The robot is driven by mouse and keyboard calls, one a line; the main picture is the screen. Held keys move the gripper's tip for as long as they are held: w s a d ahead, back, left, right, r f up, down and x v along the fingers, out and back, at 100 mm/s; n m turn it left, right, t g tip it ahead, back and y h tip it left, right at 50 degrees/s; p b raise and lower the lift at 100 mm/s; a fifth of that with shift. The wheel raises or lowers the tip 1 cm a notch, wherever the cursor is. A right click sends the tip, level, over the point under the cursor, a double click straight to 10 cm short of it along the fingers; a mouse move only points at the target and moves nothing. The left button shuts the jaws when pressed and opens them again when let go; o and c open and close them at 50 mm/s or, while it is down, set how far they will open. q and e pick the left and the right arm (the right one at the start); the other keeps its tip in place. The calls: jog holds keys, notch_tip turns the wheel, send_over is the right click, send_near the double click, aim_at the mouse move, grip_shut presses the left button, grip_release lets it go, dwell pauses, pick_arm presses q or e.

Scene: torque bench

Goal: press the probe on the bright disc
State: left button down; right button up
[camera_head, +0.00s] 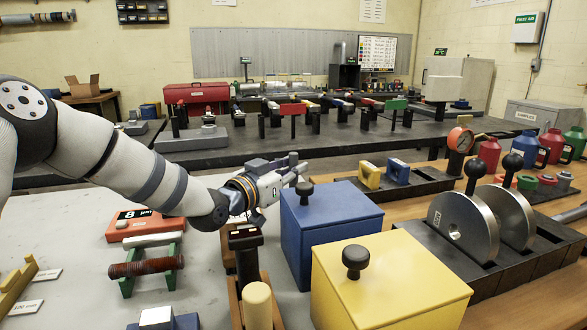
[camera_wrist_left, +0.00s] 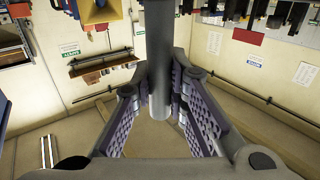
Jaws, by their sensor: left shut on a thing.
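My left gripper (camera_head: 278,168) is above and behind the blue box, with its arm coming in from the left. In the left wrist view its two ridged fingers (camera_wrist_left: 162,78) are shut on a grey cylindrical rod, the probe (camera_wrist_left: 160,40). The rod's rounded end shows between the fingers; its other end runs out of the top of that view. In the head view the probe is hard to tell apart from the gripper. Two shiny metal discs, one in front (camera_head: 463,232) and one behind (camera_head: 506,212), stand upright in a black rack at the right, apart from the gripper. My right gripper is not in view.
A blue box (camera_head: 325,240) and a yellow box (camera_head: 385,285), both with black knobs, stand close in front of the gripper. A black-handled tool (camera_head: 245,240) stands left of them. A dark bench (camera_head: 330,140) with several devices lies behind.

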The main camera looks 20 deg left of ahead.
aim_at(294, 153)
pick_arm(q)
jog(key=shift+f, duration=0.1)
jog(key=shift+r+p, duration=1.1)
jog(key=shift+r, duration=2.05)
jog(key=shift+f, duration=0.1)
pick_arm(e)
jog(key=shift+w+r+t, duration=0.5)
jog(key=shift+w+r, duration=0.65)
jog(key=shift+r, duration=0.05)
